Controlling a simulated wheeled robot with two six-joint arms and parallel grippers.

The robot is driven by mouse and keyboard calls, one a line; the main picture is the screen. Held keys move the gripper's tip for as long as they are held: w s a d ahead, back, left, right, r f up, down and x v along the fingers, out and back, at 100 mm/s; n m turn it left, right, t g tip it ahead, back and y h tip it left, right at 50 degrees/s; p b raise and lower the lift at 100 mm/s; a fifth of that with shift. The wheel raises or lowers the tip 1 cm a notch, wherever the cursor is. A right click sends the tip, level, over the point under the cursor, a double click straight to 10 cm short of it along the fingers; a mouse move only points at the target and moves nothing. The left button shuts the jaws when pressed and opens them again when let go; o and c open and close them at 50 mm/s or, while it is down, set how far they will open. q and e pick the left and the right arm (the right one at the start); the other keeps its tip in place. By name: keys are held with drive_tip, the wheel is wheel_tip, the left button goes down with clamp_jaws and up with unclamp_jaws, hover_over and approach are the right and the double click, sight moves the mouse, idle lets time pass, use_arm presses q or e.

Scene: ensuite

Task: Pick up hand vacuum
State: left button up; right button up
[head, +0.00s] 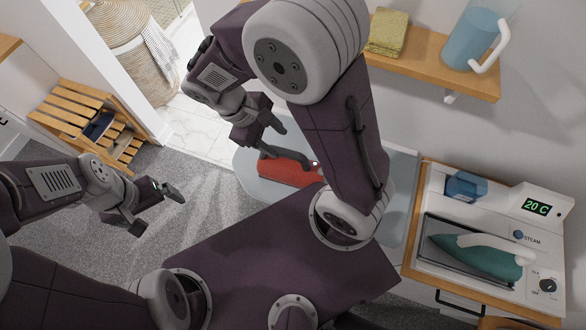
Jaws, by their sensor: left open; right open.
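A red hand vacuum (290,171) with a dark handle on top lies on a pale grey-blue surface (245,160) near the middle of the head view. My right arm passes in front of its right side, so part of it may be hidden. My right gripper (268,135) is open and empty, just above the vacuum in the picture; it looks apart from it. My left gripper (160,212) is open and empty, over the grey carpet to the left of the vacuum.
An ironing station (430,190) with a green iron (480,257) stands at the right. A wall shelf (425,68) holds a folded towel (388,33) and a blue jug (468,42). A slatted wooden rack (80,118) and woven basket (125,45) stand at the left. Carpet (75,235) is clear.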

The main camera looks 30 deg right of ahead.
sight(288, 153)
drive_tip(key=x, duration=0.3)
drive_tip(key=shift+s+d+f, duration=0.15)
drive_tip(key=shift+d, duration=0.1)
drive_tip(key=x, duration=0.4)
drive_tip(key=shift+s+a+f+p, duration=0.1)
drive_tip(key=shift+a+f+p, duration=0.1)
drive_tip(key=shift+p, duration=0.1)
drive_tip(key=shift+d+f, duration=0.25)
drive_tip(key=shift+f, duration=0.2)
clamp_jaws()
drive_tip(key=shift+r, duration=0.1)
